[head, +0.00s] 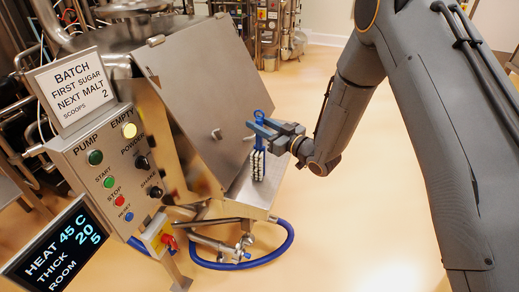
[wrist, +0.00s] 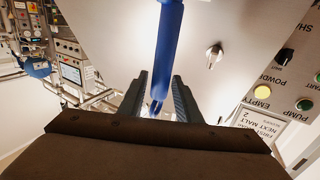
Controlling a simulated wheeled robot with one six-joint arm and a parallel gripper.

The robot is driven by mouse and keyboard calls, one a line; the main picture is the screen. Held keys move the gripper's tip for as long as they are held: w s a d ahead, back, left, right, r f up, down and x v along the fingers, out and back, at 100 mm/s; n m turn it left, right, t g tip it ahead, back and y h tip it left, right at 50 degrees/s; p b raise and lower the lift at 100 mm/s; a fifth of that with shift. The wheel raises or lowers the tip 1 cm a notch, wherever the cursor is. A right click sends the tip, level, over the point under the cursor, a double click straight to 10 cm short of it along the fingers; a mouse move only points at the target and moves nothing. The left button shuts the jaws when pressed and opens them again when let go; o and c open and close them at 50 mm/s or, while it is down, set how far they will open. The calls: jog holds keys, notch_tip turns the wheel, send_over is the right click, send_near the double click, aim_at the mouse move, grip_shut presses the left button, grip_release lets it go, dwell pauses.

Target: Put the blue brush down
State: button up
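The blue brush (head: 258,163) is upright, with its blue handle at the top and its pale and dark bristles pointing down. My gripper (head: 260,128) is shut on the handle just below its top end. In the wrist view, the blue handle (wrist: 168,40) runs between the two fingers of my gripper (wrist: 160,85). The bristles are out of sight there. In the head view the bristle end is in front of the metal ledge (head: 246,194) of the hopper. I cannot tell whether it touches the ledge.
The hopper's tilted steel lid (head: 200,85) is close to the left of the brush. A control panel (head: 105,165) with buttons and a batch sign (head: 74,88) stand further left. A blue hose (head: 285,250) loops below the ledge. The floor on the right is open.

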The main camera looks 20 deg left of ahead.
grip_shut()
jog(key=shift+r, duration=0.1)
